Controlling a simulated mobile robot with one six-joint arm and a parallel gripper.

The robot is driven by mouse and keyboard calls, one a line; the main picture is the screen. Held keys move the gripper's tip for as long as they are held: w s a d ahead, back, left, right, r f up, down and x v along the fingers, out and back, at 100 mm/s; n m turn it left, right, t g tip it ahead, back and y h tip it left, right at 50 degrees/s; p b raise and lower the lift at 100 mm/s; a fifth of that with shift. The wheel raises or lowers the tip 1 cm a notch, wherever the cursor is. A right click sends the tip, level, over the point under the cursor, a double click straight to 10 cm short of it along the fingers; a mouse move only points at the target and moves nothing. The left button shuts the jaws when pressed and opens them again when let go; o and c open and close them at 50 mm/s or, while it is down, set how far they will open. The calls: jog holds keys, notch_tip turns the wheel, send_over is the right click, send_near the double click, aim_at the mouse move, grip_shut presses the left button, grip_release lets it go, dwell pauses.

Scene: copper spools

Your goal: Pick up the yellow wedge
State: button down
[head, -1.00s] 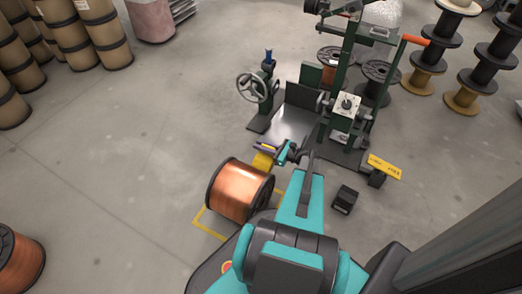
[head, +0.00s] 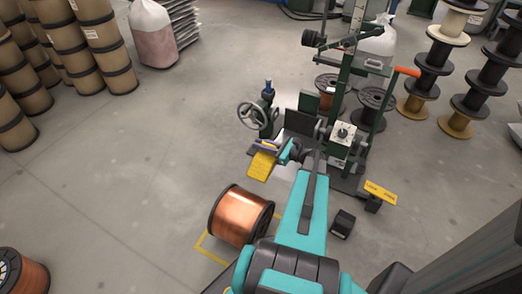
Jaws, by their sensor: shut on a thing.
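The yellow wedge (head: 261,167) is held in my gripper (head: 267,150), which is shut on it. The wedge hangs below the dark fingers, apart from the copper spool (head: 241,217) and above it in the picture. The spool lies on its side on the floor, with dark flanges, partly inside a yellow floor marking (head: 213,250). The far finger and the exact contact with the wedge are too small to make out.
A green machine with a handwheel (head: 251,115) and a post stands just beyond my gripper. A small black block (head: 342,223) and a yellow plate (head: 380,192) are at right. Stacked spools (head: 435,60) stand at back right. Open floor lies left.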

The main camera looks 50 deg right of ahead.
jog(key=shift+r, duration=0.85)
